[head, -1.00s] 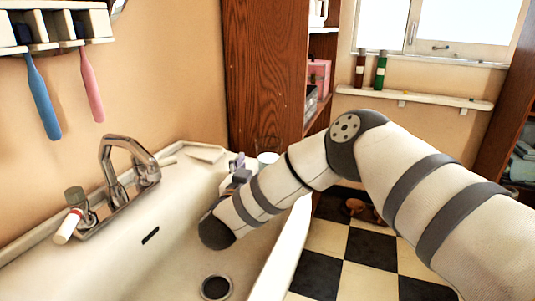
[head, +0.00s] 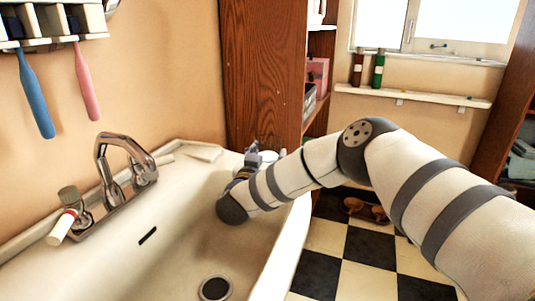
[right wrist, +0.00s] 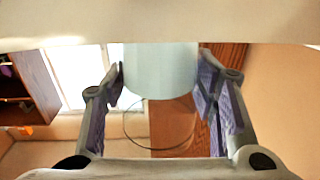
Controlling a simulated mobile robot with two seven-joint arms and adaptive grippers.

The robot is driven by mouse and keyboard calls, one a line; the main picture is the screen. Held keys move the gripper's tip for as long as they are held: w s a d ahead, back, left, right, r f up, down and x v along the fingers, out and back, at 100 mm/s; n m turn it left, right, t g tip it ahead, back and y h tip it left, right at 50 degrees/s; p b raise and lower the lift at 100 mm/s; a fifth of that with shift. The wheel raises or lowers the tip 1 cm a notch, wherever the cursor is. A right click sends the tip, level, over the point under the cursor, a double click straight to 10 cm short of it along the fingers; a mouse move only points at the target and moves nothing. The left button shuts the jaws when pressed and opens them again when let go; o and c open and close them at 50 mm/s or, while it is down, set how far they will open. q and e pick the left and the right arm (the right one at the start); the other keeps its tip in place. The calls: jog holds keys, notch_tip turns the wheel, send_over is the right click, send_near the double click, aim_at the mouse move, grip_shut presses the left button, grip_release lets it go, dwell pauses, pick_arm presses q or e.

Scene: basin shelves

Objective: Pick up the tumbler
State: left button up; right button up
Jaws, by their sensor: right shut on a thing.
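The tumbler (right wrist: 160,70) shows in the right wrist view as a pale, bluish-white cylinder. My right gripper (right wrist: 161,82) has a finger on each side of it and is shut on it. A thin curved outline below the pale part may be its clear rim; I cannot tell for sure. In the head view, my right gripper (head: 254,153) is at the far right end of the basin, with a small white part of the tumbler (head: 269,156) beside it. My wrist and the gripper hide most of it. My left gripper is not in view.
The white basin (head: 170,215) with its chrome tap (head: 125,160) lies below and left of my arm. A tall wooden cabinet (head: 262,75) stands close behind the gripper. A wall shelf (head: 410,95) holds two bottles. Toothbrushes hang at upper left.

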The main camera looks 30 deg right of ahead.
aim_at(265, 145)
jog(key=shift+r, duration=0.15)
jog(key=shift+r, duration=0.6)
notch_tip(265, 145, up, 2)
jog(key=shift+s+r, duration=0.15)
jog(key=shift+r, duration=0.1)
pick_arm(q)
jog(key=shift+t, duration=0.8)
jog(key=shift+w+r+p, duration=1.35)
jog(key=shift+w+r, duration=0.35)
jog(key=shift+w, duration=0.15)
pick_arm(e)
jog(key=s+r, duration=0.9)
jog(key=s, duration=0.4)
jog(key=shift+s, duration=0.35)
jog(key=shift+a, duration=0.1)
